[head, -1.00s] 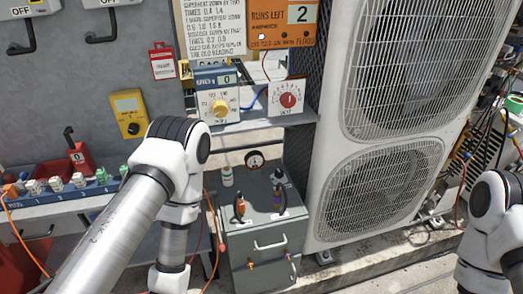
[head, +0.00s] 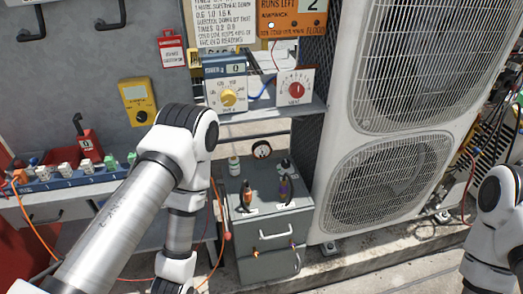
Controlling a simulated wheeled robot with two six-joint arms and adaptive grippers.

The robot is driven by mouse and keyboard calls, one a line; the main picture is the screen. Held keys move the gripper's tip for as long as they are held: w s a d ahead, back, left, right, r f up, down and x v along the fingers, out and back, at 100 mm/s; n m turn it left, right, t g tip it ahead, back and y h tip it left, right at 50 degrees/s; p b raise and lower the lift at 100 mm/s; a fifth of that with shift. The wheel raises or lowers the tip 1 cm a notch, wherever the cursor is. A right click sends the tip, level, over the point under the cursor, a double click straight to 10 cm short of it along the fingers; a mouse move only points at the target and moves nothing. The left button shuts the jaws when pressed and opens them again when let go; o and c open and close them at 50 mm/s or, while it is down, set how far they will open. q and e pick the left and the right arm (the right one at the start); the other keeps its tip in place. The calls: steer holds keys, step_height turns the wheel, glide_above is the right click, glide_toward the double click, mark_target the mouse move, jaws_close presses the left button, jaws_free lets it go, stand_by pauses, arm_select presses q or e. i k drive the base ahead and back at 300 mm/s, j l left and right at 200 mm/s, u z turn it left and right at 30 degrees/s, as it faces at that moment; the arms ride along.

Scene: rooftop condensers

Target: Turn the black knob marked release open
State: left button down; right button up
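I cannot read a release mark on any knob in the head view. A yellow box (head: 134,92) on the grey wall carries a round black knob (head: 141,116). A small dark knob-like piece (head: 284,165) stands at the back of the grey cabinet top (head: 268,203); its label is not legible. My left arm crosses the lower left and passes in front of the wall and bench, left of the cabinet. My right arm shows only at the right edge. Both grippers are outside the frame.
A white two-fan condenser (head: 325,175) stands right of the cabinet. A shelf (head: 255,121) holds a yellow dial (head: 228,98) and a red dial (head: 296,90). Orange cables hang near my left arm.

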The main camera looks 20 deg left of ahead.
mark_target(285, 163)
steer(key=i+l, duration=0.1)
steer(key=l, duration=1.35)
steer(key=i+l, duration=0.15)
steer(key=l, duration=0.55)
steer(key=j, duration=0.35)
steer(key=i+j, duration=0.1)
steer(key=j, duration=0.25)
